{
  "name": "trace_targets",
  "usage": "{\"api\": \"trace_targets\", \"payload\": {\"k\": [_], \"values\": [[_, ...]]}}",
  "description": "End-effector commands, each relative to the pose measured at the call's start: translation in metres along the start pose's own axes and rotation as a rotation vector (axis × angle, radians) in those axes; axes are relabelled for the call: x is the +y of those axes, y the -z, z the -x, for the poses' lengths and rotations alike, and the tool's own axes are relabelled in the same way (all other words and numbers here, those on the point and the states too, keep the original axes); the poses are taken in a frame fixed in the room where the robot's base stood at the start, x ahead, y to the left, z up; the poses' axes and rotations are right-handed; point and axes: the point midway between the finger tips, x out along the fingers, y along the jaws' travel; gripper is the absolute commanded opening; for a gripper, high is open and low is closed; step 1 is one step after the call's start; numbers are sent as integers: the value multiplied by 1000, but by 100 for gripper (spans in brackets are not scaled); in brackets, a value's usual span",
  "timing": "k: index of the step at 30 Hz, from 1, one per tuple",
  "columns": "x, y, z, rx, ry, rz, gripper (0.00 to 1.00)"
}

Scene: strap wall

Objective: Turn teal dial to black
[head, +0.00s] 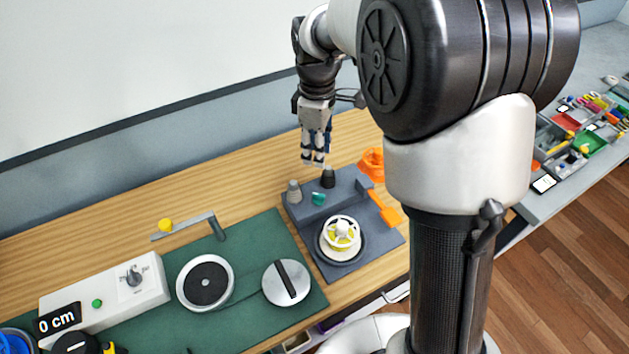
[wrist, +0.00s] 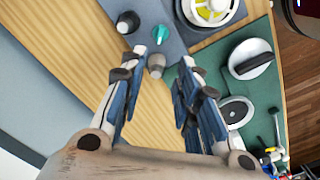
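The teal dial (head: 318,198) is a small knob on a dark grey fixture (head: 329,262). A black knob (head: 328,178) stands behind it and a grey knob (head: 294,191) to its left. The wrist view also shows the teal dial (wrist: 161,34), black knob (wrist: 127,21) and grey knob (wrist: 156,66). My gripper (head: 314,162) is above the back of the fixture, pointing down. In the wrist view my gripper (wrist: 163,57) has its fingers apart, with the grey knob showing between them. Nothing is held.
A yellow and white wheel (head: 341,234) sits on the fixture's front. Orange parts (head: 372,163) are at its right. To the left, a green mat (head: 240,262) holds a silver disc (head: 287,282), a round black plate (head: 206,284) and a white box (head: 105,294). Bare wood lies behind.

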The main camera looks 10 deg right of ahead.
Motion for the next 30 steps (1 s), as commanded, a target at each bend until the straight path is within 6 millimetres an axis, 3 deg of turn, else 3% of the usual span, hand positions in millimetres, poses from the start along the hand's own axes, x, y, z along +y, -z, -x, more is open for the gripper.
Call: {"api": "trace_targets", "payload": {"k": [9, 18, 24, 30], "values": [[-1, -1, -74, -2, 4, -2, 30], [-1, -1, -132, -1, 2, -3, 30], [0, 0, -151, 0, 0, -3, 30], [0, 0, -155, 0, -1, -3, 30]]}}
